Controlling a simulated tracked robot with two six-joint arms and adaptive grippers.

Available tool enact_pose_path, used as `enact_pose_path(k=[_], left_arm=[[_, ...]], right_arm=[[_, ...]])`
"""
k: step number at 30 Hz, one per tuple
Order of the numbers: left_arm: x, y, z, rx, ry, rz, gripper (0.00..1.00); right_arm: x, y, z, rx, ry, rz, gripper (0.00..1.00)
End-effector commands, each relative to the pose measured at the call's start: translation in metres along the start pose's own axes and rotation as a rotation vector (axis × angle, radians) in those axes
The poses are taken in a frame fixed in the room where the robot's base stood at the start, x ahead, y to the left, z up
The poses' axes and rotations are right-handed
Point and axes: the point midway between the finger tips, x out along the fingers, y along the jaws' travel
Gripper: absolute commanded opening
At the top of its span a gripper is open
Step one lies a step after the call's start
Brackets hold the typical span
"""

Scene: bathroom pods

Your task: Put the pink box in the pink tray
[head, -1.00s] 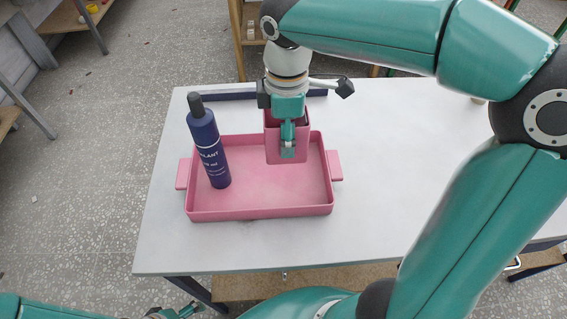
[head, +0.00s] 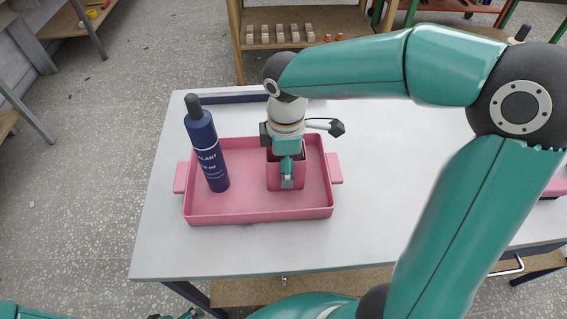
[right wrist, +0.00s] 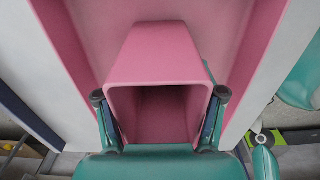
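The pink box (head: 286,183) is open-topped and inside the rim of the pink tray (head: 250,215). Its base is at or just above the tray floor; I cannot tell if it touches. My right gripper (head: 287,166) comes down on the box from above. In the right wrist view the box (right wrist: 160,55) sits between the two fingers (right wrist: 160,98), which press on its opposite sides. The tray also shows in that view (right wrist: 258,70). My left gripper (head: 185,316) is barely visible at the bottom edge, its fingers cut off.
A dark blue bottle (head: 206,150) stands in the left part of the tray, left of the box. A dark blue flat object (head: 225,98) lies behind the tray. A shelf (head: 300,35) stands behind.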

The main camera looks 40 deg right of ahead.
Motion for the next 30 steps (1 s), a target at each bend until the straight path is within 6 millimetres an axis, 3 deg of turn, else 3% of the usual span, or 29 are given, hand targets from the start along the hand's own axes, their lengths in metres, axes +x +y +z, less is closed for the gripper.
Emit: enact_pose_path(k=[3, 17, 30], left_arm=[[0.000, 0.000, 0.000, 0.000, 0.000, 0.000, 0.92], [-0.001, 0.001, 0.000, 0.000, 0.000, 0.000, 0.92], [-0.011, 0.004, 0.000, 0.000, 0.000, 0.000, 0.92]], right_arm=[[0.000, 0.000, 0.000, 0.000, 0.000, 0.000, 0.90], [-0.010, 0.001, 0.000, 0.001, 0.002, 0.003, 0.90], [-0.090, 0.001, -0.001, 0.000, 0.004, 0.004, 0.90]])
